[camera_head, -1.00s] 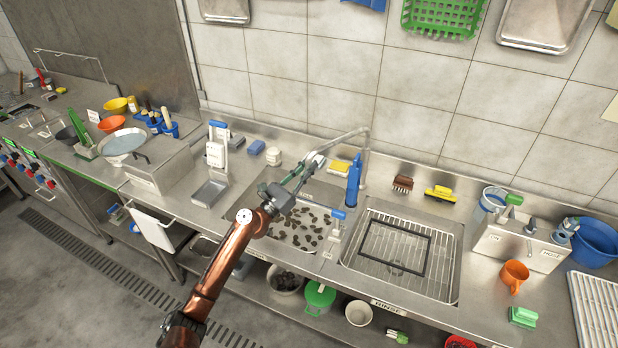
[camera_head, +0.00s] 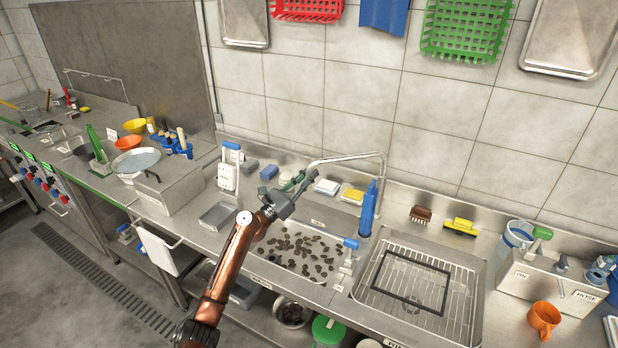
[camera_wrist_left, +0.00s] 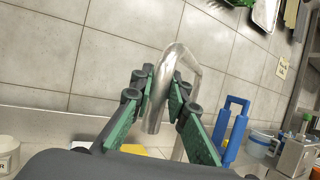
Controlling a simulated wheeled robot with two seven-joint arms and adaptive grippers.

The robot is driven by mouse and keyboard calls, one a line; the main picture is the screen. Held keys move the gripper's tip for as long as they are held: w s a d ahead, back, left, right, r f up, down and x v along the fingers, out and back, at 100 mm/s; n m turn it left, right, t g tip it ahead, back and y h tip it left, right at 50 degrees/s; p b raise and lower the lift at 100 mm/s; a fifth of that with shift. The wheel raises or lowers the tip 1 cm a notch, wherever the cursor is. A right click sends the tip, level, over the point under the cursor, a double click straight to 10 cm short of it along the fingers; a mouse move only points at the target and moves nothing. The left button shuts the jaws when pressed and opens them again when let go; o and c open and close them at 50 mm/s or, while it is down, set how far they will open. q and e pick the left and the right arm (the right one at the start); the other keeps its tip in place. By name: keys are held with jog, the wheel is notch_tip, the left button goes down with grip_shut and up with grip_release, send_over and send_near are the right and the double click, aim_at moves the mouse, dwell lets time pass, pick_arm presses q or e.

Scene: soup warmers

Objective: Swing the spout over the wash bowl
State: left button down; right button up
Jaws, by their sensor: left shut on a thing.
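The spout (camera_head: 345,157) is a bent silver tube that rises from a post behind the sinks and runs left; it also shows in the wrist view (camera_wrist_left: 158,105). My left gripper (camera_head: 300,181) is shut on its free left end, with the green-padded fingers (camera_wrist_left: 169,100) on either side of the tube. The right bowl (camera_head: 432,312) holds a wire rack with a dark frame. My right gripper is not in view.
A tall blue handle (camera_head: 368,207) stands between the bowls near the spout's post. A yellow sponge (camera_head: 352,195) and a white block (camera_head: 326,187) lie on the back ledge. A brown brush (camera_head: 420,214) and yellow brush (camera_head: 460,227) lie to the right.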

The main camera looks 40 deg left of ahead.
pick_arm(q)
jog(key=shift+a+r, duration=0.15)
jog(key=shift+a, duration=0.1)
jog(key=c, duration=2.3)
grip_release()
jog(key=o, duration=0.4)
jog(key=shift+w+a, duration=0.1)
jog(key=shift+c, duration=0.2)
jog(key=shift+o, duration=0.5)
jog(key=shift+f, duration=0.2)
jog(key=v, duration=1.2)
